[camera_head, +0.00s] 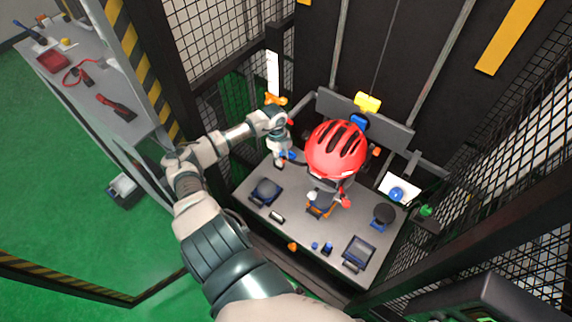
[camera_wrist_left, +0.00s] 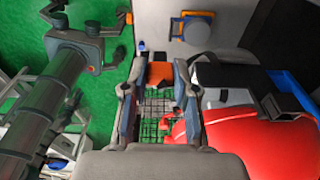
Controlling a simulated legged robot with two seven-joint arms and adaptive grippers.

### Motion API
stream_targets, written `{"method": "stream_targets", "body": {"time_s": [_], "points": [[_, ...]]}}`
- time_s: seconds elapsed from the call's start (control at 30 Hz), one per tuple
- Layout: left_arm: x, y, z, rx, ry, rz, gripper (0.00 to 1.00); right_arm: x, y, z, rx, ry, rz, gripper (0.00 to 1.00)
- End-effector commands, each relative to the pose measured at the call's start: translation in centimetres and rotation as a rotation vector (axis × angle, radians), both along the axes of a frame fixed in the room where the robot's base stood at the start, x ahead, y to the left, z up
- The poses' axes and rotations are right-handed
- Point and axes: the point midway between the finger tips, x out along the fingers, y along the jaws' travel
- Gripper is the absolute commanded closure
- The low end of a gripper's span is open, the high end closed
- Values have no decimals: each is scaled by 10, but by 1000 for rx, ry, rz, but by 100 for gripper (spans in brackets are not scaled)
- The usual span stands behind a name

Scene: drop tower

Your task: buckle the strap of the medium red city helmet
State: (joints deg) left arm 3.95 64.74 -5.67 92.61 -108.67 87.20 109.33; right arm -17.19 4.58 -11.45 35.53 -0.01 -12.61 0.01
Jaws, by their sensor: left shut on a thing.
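The red helmet (camera_head: 335,148) with dark vents sits on a stand above the grey table, in the middle of the head view. It fills the lower right of the wrist view (camera_wrist_left: 255,145). My left gripper (camera_head: 284,157) is just left of the helmet in the head view, pointing down. In the wrist view, an orange piece (camera_wrist_left: 160,72) shows between its fingertips. A thin dark strap (camera_head: 298,163) seems to run from the gripper to the helmet. A small orange part (camera_head: 376,152) shows at the helmet's right side. The strap's underside is hidden. My right gripper is not seen.
Mesh walls enclose the table. A side bench (camera_head: 110,85) stands at left.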

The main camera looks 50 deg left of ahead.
Motion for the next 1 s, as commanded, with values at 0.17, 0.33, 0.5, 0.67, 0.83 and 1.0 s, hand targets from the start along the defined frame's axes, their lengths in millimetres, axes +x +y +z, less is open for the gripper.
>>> {"method": "stream_targets", "body": {"time_s": [0.17, 0.33, 0.5, 0.67, 0.83, 1.0], "points": [[2, 18, 1, 2, 0, 3, 87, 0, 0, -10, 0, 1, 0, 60], [12, 26, 11, 0, -5, 1, 87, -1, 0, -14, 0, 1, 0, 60], [24, 29, 22, 0, -4, 1, 87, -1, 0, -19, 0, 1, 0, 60], [36, 33, 34, 0, -5, 2, 87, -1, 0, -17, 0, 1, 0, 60], [48, 36, 45, -2, -3, 2, 87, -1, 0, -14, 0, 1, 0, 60], [60, 41, 56, 0, -3, 2, 87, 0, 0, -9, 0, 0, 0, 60]]}}
